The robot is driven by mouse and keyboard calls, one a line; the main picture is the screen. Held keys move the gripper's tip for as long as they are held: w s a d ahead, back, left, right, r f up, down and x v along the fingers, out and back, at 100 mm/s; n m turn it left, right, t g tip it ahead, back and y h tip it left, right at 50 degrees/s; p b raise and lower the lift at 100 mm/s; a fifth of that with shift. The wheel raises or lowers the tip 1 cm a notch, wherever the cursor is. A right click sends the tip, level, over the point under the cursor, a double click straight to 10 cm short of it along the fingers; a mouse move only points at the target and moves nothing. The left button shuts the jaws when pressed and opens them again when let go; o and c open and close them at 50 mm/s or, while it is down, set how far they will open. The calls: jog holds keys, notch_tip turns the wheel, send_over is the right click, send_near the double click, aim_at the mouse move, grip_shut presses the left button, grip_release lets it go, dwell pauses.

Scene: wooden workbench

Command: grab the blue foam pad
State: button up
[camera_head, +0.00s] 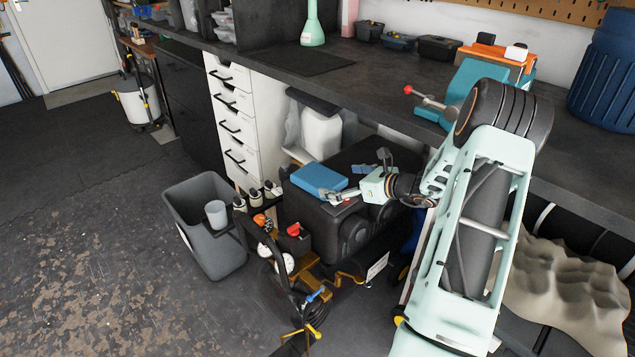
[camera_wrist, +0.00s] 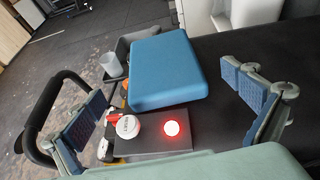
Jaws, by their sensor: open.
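The blue foam pad (camera_head: 318,179) is a flat block with rounded corners. It lies on top of a black machine (camera_head: 365,157) below the workbench. In the wrist view the pad (camera_wrist: 168,70) is in the upper middle, ahead of my gripper and between the lines of its fingers. My gripper (camera_head: 346,185) is just right of the pad in the head view. In the wrist view my gripper (camera_wrist: 165,104) is open and empty, with its blue-lined fingers spread wide on either side. I cannot tell the exact gap to the pad.
A grey bin (camera_head: 205,225) with a cup stands left of the machine. White drawers (camera_head: 232,120) and a white jug (camera_head: 320,133) are behind it. The workbench (camera_head: 400,90) overhangs behind. A black bar handle (camera_wrist: 45,115) is close to the left finger.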

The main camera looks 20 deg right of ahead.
aim_at(323, 178)
jog(key=b+x, duration=0.2)
jog(key=x, duration=0.6)
jog(key=shift+w+f, duration=0.25)
jog(key=shift+w, duration=0.15)
jog(key=shift+c, duration=0.3)
jog(key=c, duration=1.2)
jog(key=shift+r, duration=0.1)
